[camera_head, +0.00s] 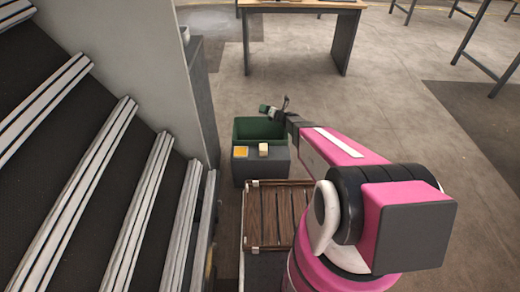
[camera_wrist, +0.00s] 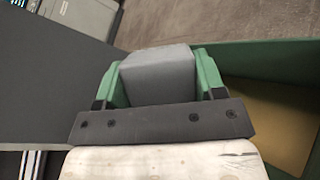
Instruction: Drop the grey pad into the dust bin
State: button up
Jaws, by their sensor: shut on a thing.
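My gripper (camera_wrist: 156,78) has green fingers, which are shut on the sides of the grey pad (camera_wrist: 158,72), a block-like piece with a smooth grey face. In the head view my gripper (camera_head: 272,110) is small and hangs over the far part of the green dust bin (camera_head: 243,130).
A slatted wooden pallet (camera_head: 270,215) is nearer. A table (camera_head: 300,5) stands at the back. Open floor lies right.

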notch_tip(320, 180, down, 12)
jog(key=a+n+g+y, duration=0.1)
jog(key=shift+w+a, duration=0.15)
jog(key=shift+a, duration=0.2)
jog(key=shift+r, duration=0.1)
jog(key=o, duration=1)
jog(key=s+a+r, duration=0.2)
jog(key=a+r, duration=0.1)
jog(key=s+a+r, duration=0.2)
jog(key=s+r, duration=0.1)
jog(key=r, duration=0.1)
jog(key=s+a+r, duration=0.2)
jog(key=a+r, duration=0.1)
jog(key=r, duration=0.1)
jog(key=shift+s+a, duration=0.35)
jog(key=shift+s, duration=0.05)
